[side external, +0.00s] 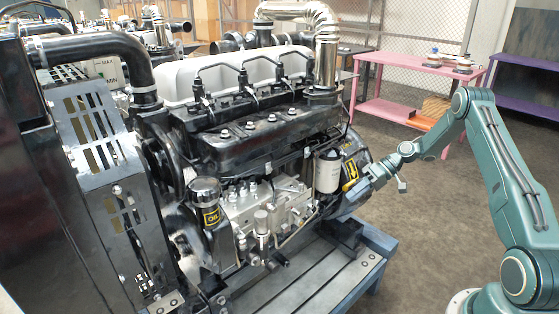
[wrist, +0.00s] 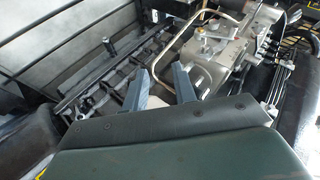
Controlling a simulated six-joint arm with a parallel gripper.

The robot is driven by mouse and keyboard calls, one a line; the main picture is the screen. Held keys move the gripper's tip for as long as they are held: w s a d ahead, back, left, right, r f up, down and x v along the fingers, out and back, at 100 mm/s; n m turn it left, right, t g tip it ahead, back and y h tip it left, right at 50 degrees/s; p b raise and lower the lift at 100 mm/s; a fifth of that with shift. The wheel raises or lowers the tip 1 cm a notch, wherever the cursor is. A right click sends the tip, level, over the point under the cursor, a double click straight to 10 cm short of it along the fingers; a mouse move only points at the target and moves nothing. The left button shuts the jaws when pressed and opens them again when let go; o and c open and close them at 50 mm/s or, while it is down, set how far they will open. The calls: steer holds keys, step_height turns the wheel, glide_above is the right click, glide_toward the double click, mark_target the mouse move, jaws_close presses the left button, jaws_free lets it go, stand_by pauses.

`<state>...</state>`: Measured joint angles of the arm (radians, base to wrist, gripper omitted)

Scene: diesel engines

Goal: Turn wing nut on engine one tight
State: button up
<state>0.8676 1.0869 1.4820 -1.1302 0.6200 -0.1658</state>
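The engine (side external: 255,140) is a large black and silver block on a blue-grey stand. I cannot make out the wing nut for sure in either view. My gripper (side external: 352,200) is at the right end of the engine, close to the dark round housing, and its fingers are hard to see there. In the wrist view its two grey fingers (wrist: 160,80) are apart with nothing visibly held between them. Beyond them are a silver metal housing (wrist: 210,70) and a bent metal pipe (wrist: 180,35). I cannot tell whether the fingers touch anything.
A white filter canister (side external: 327,172) and an oil cap (side external: 205,190) stand out from the engine side. The blue-grey stand (side external: 375,240) juts out below my gripper. A pink table (side external: 390,108) is behind. Open floor lies to the right.

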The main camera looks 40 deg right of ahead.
steer(key=m+t+h, duration=0.3)
steer(key=t, duration=0.1)
glide_toward(312, 208)
steer(key=d+f+v, duration=0.1)
steer(key=v, duration=0.4)
steer(key=shift+s+a+r+t+h, duration=0.3)
steer(key=shift+s+a+r, duration=0.2)
steer(key=shift+s, duration=0.2)
steer(key=x, duration=1.3)
steer(key=shift+w+a+f, duration=0.15)
steer(key=shift+w+a, duration=0.1)
steer(key=shift+w, duration=0.05)
jaws_close()
